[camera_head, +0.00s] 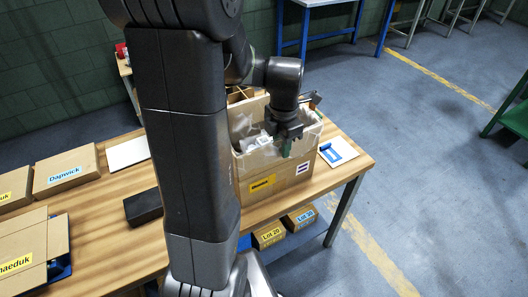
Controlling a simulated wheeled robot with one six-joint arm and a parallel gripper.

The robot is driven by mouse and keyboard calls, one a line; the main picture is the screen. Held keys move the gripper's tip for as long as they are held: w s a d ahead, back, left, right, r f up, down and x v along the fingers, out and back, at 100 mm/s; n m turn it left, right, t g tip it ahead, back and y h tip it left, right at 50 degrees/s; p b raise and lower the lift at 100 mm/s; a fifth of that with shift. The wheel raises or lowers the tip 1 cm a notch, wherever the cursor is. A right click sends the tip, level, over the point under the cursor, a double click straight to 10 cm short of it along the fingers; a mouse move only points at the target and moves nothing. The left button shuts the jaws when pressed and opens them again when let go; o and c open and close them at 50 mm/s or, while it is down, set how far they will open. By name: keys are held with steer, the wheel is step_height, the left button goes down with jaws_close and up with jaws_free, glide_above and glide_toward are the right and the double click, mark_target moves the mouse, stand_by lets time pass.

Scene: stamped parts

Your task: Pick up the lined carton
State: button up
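The lined carton (252,167) stands on the wooden table (340,172) near its right end. It is an open brown cardboard box with a clear crinkled liner showing inside its rim and a yellow label on its front. My gripper (286,148) points down at the carton's front rim, right of its middle. Its fingertips overlap the rim in the picture. I cannot tell whether they touch or grip the wall. My arm hides the carton's left side.
Flat boxes (66,170) lie on the table's left part, with a dark block (143,207) nearer the middle. A blue-and-white card (338,152) lies right of the carton. Two small cartons (268,235) (299,218) sit on a lower shelf.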

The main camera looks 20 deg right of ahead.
steer(key=shift+f, duration=1.5)
jaws_close()
steer(key=shift+d+r, duration=0.1)
